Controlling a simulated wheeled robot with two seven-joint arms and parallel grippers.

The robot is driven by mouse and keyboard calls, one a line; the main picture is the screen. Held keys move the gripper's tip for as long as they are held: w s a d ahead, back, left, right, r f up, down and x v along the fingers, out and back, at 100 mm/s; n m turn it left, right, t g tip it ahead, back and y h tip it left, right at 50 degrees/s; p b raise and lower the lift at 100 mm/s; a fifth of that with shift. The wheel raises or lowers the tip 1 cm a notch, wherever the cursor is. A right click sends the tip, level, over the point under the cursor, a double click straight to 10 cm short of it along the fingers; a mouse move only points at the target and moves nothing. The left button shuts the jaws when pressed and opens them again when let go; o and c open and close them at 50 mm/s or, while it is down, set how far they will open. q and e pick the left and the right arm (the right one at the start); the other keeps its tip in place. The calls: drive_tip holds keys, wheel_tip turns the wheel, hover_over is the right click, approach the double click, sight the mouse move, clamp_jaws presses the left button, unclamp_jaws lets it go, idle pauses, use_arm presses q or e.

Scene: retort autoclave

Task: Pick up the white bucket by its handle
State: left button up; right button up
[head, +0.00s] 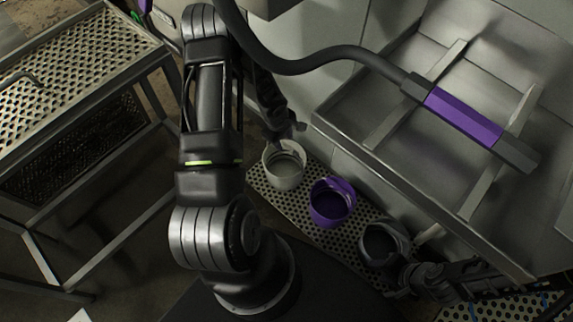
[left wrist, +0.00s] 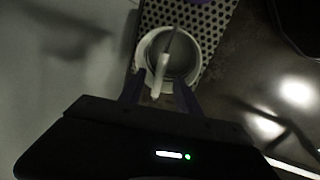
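The white bucket (head: 284,178) stands upright at the left end of the perforated strip, left of the purple bucket. It also shows in the left wrist view (left wrist: 190,75), with its pale handle (left wrist: 162,76) pointing toward my gripper. My left gripper (head: 291,133) is just above the bucket's far rim. In the left wrist view its two fingers (left wrist: 160,95) are apart, with the handle's near end between them in the picture; contact cannot be told. My right gripper (head: 412,277) is low at the right, beside the black bucket, and its fingers are unclear.
The purple bucket (head: 331,205) and black bucket (head: 383,246) stand on the perforated strip (head: 262,187). A metal tray structure (head: 350,120) rises behind them. A perforated-top metal table (head: 80,60) stands left.

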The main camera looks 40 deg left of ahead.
use_arm(q)
drive_tip(key=shift+w+f, duration=0.25)
drive_tip(key=shift+f, duration=1)
drive_tip(key=shift+f+b, duration=0.15)
drive_tip(key=shift+b, duration=0.15)
drive_tip(key=f, duration=0.2)
drive_tip(key=w+f+b, duration=0.1)
drive_tip(key=f, duration=0.2)
drive_tip(key=shift+d, duration=0.1)
drive_tip(key=shift+r, duration=0.1)
drive_tip(key=shift+c, duration=0.4)
clamp_jaws()
idle(0.4)
